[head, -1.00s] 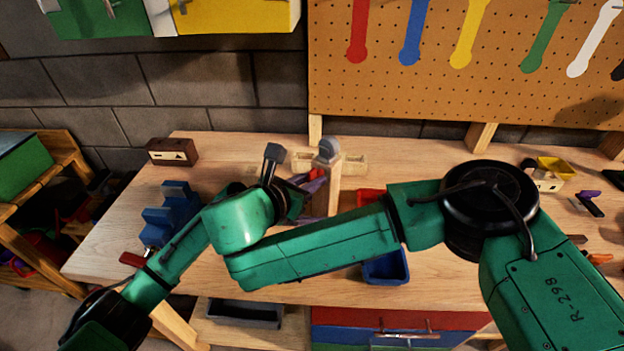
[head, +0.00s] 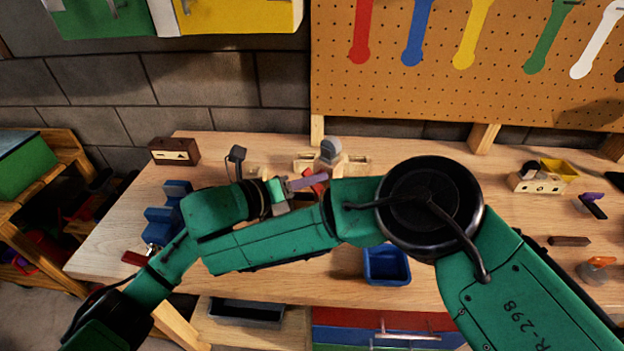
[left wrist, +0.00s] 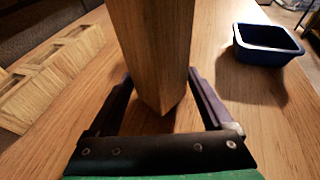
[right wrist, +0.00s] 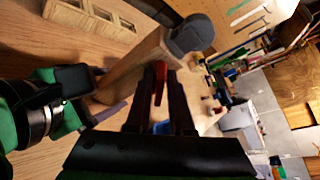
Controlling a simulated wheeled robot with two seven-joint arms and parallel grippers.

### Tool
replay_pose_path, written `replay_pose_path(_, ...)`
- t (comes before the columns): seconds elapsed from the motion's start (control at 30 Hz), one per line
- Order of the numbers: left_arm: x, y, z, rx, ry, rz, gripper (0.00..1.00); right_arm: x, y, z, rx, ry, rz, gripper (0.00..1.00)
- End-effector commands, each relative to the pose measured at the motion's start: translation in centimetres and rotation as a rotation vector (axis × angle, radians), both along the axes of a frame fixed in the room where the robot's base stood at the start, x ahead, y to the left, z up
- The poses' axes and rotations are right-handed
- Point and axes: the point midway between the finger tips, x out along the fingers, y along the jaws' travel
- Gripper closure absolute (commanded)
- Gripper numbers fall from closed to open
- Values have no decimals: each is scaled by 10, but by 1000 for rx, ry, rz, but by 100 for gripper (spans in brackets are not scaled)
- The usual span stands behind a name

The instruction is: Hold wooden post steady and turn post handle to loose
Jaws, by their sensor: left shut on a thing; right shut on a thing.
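The wooden post stands on the workbench; its grey rounded cap (head: 331,150) shows in the head view, while my arm hides most of the shaft. In the left wrist view the wooden shaft (left wrist: 152,45) stands between the fingers of my left gripper (left wrist: 160,82), which is shut around it. In the right wrist view my right gripper (right wrist: 160,95) is shut on the red handle (right wrist: 160,82), beside the post (right wrist: 130,68) and below its cap.
A blue bin (head: 386,265) stands at the bench front. Pale wooden trays (head: 357,163) lie behind the post. Small tools (head: 592,204) lie at the right. The bench between bin and tools is fairly clear.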

Motion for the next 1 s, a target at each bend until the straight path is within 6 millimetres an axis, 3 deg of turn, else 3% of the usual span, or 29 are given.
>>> replay_pose_path(0.6, -1, 0, -1, 1, 1, -2, 47, 0, 0, 0, -45, 25, 0, 100)
replay_pose_path(0.63, -1, 0, -1, 1, 1, -2, 47, 0, 0, 0, -45, 25, 0, 76)
replay_pose_path(0.7, -1, 0, -1, 0, 2, -2, 47, 0, 0, 0, -45, 26, 1, 59)
replay_pose_path(1.0, -1, 0, -1, 0, 2, -2, 47, 0, 0, 1, -45, 25, 0, 59)
